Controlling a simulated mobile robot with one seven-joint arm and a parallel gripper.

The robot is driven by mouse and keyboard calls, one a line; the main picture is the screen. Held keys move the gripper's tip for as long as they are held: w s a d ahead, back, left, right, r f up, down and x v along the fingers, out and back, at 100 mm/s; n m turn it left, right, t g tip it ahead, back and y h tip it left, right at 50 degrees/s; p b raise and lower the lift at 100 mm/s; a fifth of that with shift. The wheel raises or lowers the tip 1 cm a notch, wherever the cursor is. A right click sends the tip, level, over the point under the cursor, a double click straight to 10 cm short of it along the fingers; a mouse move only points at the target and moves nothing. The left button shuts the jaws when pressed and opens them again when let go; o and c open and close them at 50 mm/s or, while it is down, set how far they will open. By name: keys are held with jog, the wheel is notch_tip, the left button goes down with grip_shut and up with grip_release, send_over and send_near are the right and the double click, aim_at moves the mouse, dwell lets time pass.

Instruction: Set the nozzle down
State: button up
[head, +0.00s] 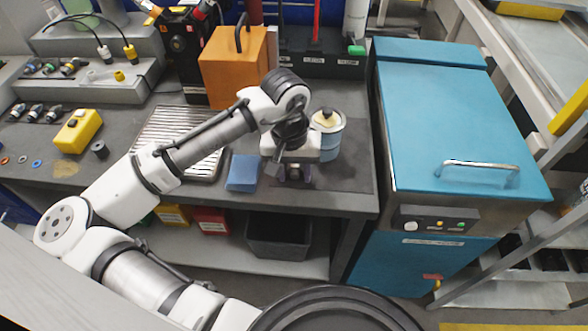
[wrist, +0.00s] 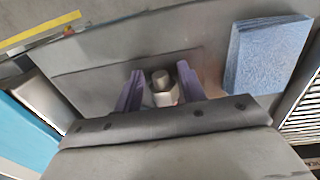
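The nozzle (wrist: 162,91), a small pale piece with a grey rounded end, is between the two purple fingers of my gripper (wrist: 161,86) in the wrist view. Narrow gaps show between it and the fingers, so my gripper looks open around it. Its lower part is partly hidden behind the gripper body. In the head view my gripper (head: 294,178) points down low over the dark mat (head: 342,172) near the front of the bench. The nozzle cannot be made out clearly there.
A pale blue can (head: 329,143) stands close right of my gripper. A blue block (head: 242,173) lies left of it; it also shows in the wrist view (wrist: 266,53). A ribbed tray (head: 173,137) is farther left. A blue-lidded cabinet (head: 449,125) borders the bench's right side.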

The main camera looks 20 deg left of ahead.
aim_at(291, 174)
jog(key=shift+r, duration=0.1)
notch_tip(291, 174, up, 12)
jog(key=b, duration=0.1)
jog(key=shift+a, duration=0.35)
